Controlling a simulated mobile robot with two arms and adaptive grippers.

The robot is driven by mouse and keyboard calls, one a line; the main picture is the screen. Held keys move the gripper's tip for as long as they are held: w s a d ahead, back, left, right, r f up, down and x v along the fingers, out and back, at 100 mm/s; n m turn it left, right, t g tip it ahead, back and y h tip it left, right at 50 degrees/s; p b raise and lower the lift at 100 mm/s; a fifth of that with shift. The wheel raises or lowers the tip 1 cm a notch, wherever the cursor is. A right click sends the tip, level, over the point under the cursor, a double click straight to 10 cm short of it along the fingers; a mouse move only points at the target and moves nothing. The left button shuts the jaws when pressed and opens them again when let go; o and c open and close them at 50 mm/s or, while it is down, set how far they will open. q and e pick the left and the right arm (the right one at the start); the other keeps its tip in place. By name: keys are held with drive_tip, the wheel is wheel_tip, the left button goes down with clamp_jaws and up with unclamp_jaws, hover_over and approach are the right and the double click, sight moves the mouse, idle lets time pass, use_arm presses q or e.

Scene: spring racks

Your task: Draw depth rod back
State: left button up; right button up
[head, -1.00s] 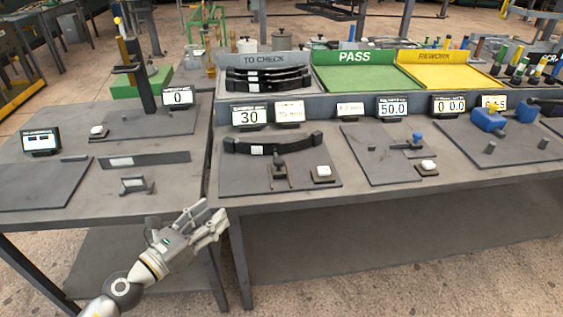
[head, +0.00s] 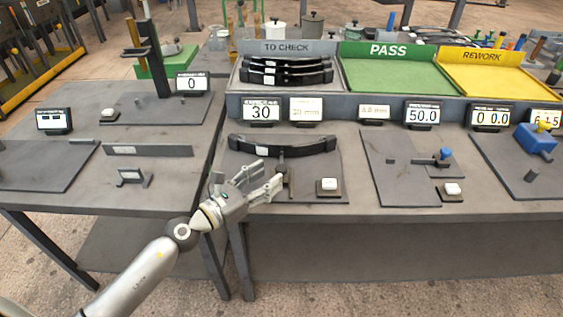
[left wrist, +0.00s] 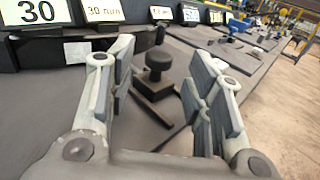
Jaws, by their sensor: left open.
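A dark round-topped knob on a short post (left wrist: 158,65) stands on a slotted base in the left wrist view; it may be the depth rod. In the head view the same knob (head: 283,168) is partly hidden by my left gripper (head: 271,173). That gripper is open and empty at the front of the plate. In the left wrist view its fingers stand on either side of the knob, which appears between and beyond them. I cannot tell whether they touch it. A curved dark spring (head: 283,148) lies behind the knob. My right gripper is not in view.
A white button (head: 328,184) sits right of the knob. A display reading 30 (head: 261,111) stands behind the spring. Further right is a plate with a blue knob (head: 445,153). Behind are the TO CHECK rack (head: 287,47), green PASS tray (head: 385,92) and yellow REWORK tray (head: 490,84).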

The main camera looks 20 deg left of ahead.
sight(279, 168)
use_arm(q)
drive_tip(key=x, duration=0.5)
drive_tip(key=shift+p, duration=0.3)
drive_tip(key=shift+w+d, duration=0.2)
drive_tip(key=shift+w, duration=0.1)
drive_tip(key=shift+f, duration=0.1)
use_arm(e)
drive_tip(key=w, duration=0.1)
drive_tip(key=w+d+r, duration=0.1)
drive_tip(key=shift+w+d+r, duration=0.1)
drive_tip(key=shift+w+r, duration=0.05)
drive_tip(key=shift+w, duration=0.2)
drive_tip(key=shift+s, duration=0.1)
use_arm(q)
drive_tip(key=shift+c, duration=1.6)
clamp_jaws()
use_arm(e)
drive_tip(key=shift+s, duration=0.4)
